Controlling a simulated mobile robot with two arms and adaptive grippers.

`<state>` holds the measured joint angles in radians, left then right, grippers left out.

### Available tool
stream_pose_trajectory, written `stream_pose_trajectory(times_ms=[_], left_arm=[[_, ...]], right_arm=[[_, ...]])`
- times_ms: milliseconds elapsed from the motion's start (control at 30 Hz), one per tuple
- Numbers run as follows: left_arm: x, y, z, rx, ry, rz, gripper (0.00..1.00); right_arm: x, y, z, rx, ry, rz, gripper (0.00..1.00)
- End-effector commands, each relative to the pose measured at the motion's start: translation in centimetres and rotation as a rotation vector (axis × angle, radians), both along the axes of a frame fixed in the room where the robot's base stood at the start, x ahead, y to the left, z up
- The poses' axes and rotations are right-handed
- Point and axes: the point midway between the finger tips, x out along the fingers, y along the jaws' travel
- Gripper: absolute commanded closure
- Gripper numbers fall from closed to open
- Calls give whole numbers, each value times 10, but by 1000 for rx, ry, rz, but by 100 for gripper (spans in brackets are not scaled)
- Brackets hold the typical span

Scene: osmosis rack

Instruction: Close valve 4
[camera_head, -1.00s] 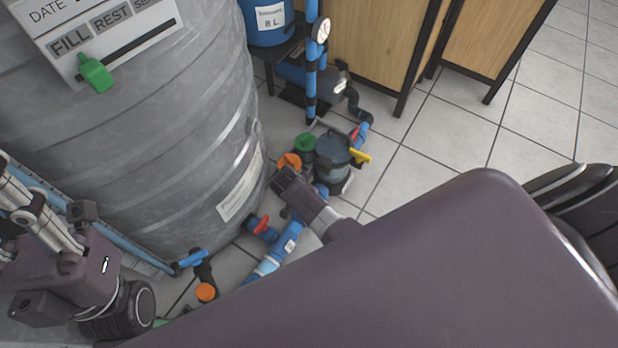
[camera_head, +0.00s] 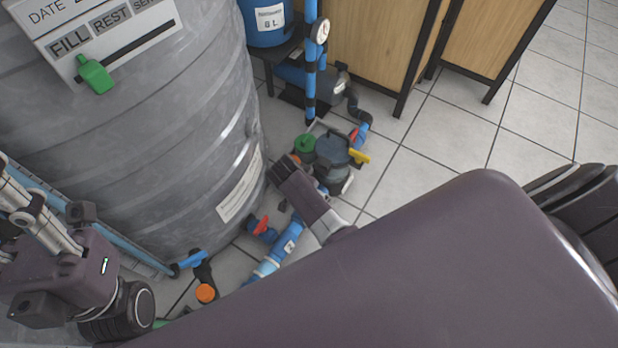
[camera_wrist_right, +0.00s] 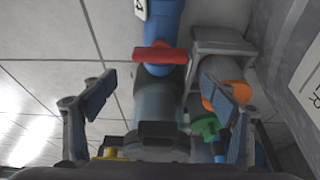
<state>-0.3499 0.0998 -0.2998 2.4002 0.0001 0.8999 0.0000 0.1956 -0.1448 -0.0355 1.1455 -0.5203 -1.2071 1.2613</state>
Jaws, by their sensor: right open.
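A red valve handle (camera_wrist_right: 160,55) lies crosswise on a blue pipe in the right wrist view, ahead of and between my right fingertips (camera_wrist_right: 168,88), apart from both. My right gripper is open and empty. In the head view my right gripper (camera_head: 284,176) reaches down over the pipework and hides part of it. A yellow handle (camera_head: 360,156) and a blue handle (camera_head: 193,259) are other valves. I cannot read a number 4 on any valve. My left arm shows at the left edge, without visible fingers.
A large grey tank (camera_head: 180,170) stands left of the pipework. A green cap (camera_head: 304,144) and a dark pump-like body (camera_head: 332,150) sit close to my right gripper. An orange cap (camera_wrist_right: 222,90) is near its right finger. Tiled floor is clear at the right, before wooden cabinets (camera_head: 370,50).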

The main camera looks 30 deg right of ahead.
Motion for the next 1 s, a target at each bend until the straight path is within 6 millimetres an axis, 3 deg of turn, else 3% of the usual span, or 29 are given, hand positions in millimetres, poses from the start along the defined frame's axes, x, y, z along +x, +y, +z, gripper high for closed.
stream_pose_trajectory(times_ms=[200,400,1000], left_arm=[[0,0,0,0,0,0,60],[0,0,0,0,0,0,60],[0,0,0,0,1,-1,60]], right_arm=[[0,0,31,0,-2,-1,20],[0,0,49,-1,-2,-1,20],[0,-1,52,-1,0,0,20]])
